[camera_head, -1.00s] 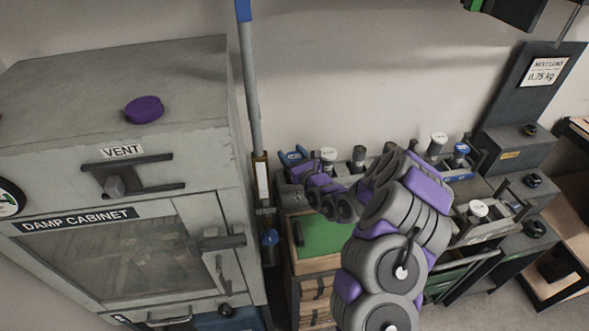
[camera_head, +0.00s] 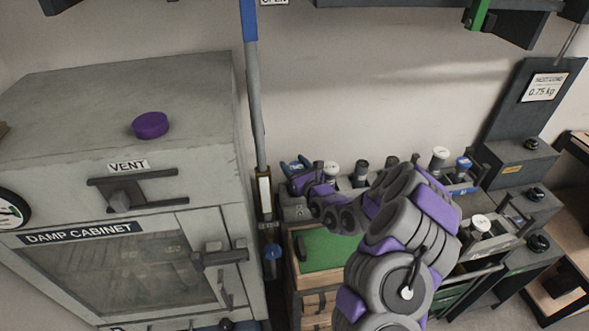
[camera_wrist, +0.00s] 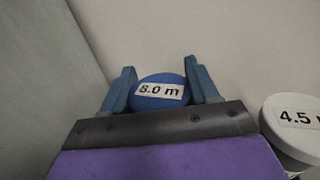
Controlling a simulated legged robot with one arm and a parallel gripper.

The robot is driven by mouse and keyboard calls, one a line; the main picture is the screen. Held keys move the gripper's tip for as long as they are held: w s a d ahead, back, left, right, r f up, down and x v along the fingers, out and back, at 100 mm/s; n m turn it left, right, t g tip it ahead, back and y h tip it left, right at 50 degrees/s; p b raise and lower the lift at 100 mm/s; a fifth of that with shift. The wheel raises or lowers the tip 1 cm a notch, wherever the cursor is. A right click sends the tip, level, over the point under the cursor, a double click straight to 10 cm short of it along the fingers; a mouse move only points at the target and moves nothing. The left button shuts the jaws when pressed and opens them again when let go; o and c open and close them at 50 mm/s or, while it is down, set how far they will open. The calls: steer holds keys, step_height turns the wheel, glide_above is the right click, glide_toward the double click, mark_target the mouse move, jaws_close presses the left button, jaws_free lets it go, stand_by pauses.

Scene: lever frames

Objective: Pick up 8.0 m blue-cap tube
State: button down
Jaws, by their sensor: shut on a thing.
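The 8.0 m tube shows in the wrist view as a round blue cap (camera_wrist: 160,92) with a white label reading "8.0 m". My gripper (camera_wrist: 163,85) has its two blue fingers on either side of this cap and is shut on it. The tube's body below the cap is hidden behind the gripper's dark bar. In the head view my gripper (camera_head: 298,168) is small, at the back near the wall, left of the other tubes. The tube in it cannot be made out there.
A white-capped tube (camera_wrist: 298,113) marked "4.5" stands close on the right in the wrist view. Several capped tubes stand in the rack (camera_head: 462,186) behind my arm. The grey damp cabinet (camera_head: 130,205) is at left, with a blue-topped pole (camera_head: 252,90) beside it. A green-topped drawer unit (camera_head: 330,245) stands below.

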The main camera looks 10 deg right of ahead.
steer(key=shift+s+d+r+p, duration=0.1)
steer(key=shift+s+r+p, duration=0.1)
steer(key=shift+r, duration=0.4)
steer(key=shift+s+d+r+p, duration=0.1)
steer(key=shift+r+p, duration=0.1)
steer(key=shift+r, duration=0.35)
steer(key=a+r+p+v, duration=0.1)
steer(key=p+v, duration=0.7)
steer(key=v, duration=0.7)
steer(key=shift+s+r, duration=0.15)
steer(key=shift+r, duration=0.15)
